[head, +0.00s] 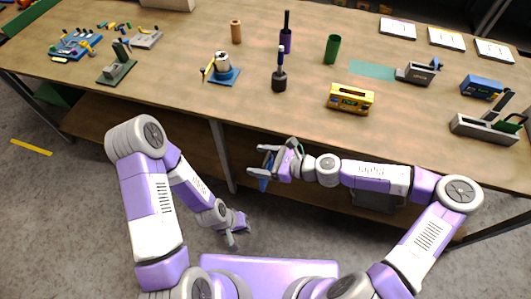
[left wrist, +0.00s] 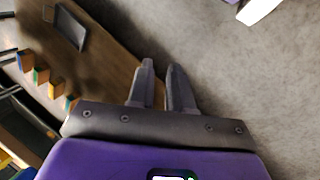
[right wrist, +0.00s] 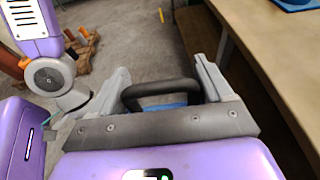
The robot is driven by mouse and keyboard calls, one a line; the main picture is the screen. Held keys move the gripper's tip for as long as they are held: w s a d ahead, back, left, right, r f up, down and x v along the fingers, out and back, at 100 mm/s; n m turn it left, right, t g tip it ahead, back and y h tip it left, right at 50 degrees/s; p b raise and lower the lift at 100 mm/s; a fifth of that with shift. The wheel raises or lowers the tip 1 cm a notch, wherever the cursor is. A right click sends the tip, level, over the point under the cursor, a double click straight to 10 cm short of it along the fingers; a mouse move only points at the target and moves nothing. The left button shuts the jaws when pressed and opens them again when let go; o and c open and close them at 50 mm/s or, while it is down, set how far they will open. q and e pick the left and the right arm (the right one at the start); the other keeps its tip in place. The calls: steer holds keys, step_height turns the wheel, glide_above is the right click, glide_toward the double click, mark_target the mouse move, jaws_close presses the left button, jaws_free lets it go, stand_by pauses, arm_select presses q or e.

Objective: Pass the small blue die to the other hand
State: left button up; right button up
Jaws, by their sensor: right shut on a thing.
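The small blue die (head: 264,185) hangs in my right gripper (head: 265,162), in front of the table's near edge. In the right wrist view its dark handle loop (right wrist: 160,88) lies between the fingers, with a strip of blue below it; the rest of the die is hidden. My right gripper is shut on it. My left gripper (head: 239,240) is lower, in front of the table and apart from the die. In the left wrist view its fingers (left wrist: 161,68) are empty, with a narrow gap between them.
The wooden table (head: 180,60) holds a yellow die (head: 350,98), a blue die block (head: 481,86), a green cup (head: 332,48), a dark stamp-like tool (head: 279,75) and other tools. Its near edge and lower shelf lie beyond my grippers. Open floor surrounds my left gripper.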

arm_select(q)
steer(key=shift+o, duration=0.2)
steer(key=w+a+r, duration=0.1)
steer(key=w+r, duration=0.3)
steer(key=w, duration=0.4)
steer(key=shift+r+t, duration=0.3)
steer(key=shift+r, duration=0.1)
steer(key=m, duration=0.5)
glide_toward(267, 158)
steer(key=shift+h, duration=0.5)
steer(key=x, duration=1)
steer(key=shift+a+f, duration=0.25)
steer(key=shift+f, duration=0.2)
steer(key=shift+c, duration=0.4)
steer(key=shift+d, duration=0.1)
jaws_close()
